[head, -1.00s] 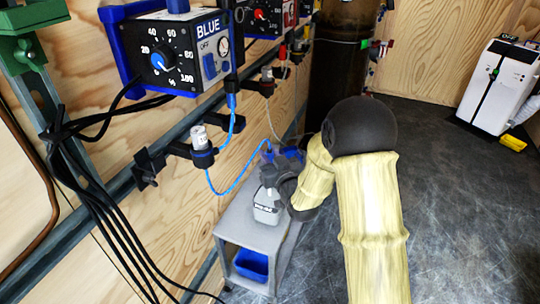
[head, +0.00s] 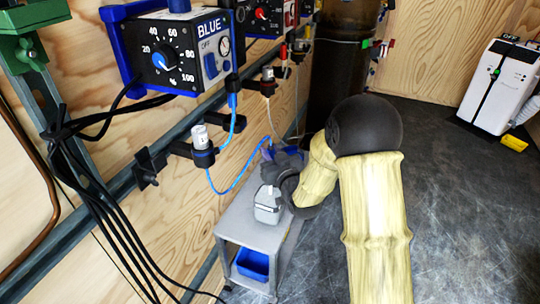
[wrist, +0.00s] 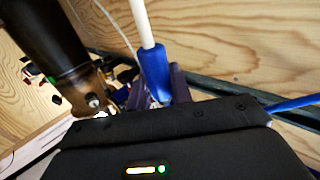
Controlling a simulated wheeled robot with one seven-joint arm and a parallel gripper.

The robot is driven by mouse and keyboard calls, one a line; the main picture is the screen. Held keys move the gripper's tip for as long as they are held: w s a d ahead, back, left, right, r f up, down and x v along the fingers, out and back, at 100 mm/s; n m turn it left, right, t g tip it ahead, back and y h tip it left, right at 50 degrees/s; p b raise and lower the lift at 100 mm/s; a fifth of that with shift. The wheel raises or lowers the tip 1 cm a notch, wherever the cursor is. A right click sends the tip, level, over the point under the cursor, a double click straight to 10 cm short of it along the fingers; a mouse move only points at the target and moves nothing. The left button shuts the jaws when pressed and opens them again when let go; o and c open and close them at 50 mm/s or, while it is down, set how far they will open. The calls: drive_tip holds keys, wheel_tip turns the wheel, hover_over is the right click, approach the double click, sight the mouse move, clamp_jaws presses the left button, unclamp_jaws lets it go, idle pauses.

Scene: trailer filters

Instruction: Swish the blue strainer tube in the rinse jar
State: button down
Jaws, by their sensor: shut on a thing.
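My gripper (head: 284,160) is shut on the blue strainer tube, just above and behind the rinse jar in the head view. In the wrist view the tube's blue sleeve (wrist: 155,74) sits at the purple fingers (wrist: 178,84), with a white length rising out of it. The pale grey rinse jar (head: 268,205) stands on the small grey cart. My gripper covers the space around the tube's far end in the head view, so I cannot tell whether it is inside the jar. A blue hose (head: 226,191) sags from the rail filter to my gripper.
The grey cart (head: 243,232) has a blue bin (head: 252,264) on its lower shelf. The BLUE control box (head: 178,50) and rail fittings line the wall at left. A dark cylinder (head: 340,65) stands behind my arm. The floor at right is clear up to a white machine (head: 500,85).

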drive_tip(key=shift+s+a+f+b, duration=0.15)
drive_tip(key=shift+s+f+b, duration=0.25)
drive_tip(key=shift+f+b, duration=0.3)
drive_tip(key=shift+s+a+f+b, duration=0.2)
drive_tip(key=shift+s+f+b, duration=0.2)
drive_tip(key=shift+s+b, duration=0.2)
drive_tip(key=shift+w+d+r+p, duration=0.2)
drive_tip(key=shift+w+r+p, duration=0.25)
drive_tip(key=shift+w+r, duration=0.1)
drive_tip(key=shift+w+d+r+p, duration=0.15)
drive_tip(key=shift+w+r+p, duration=0.3)
drive_tip(key=shift+r, duration=0.1)
drive_tip(key=shift+f, duration=0.1)
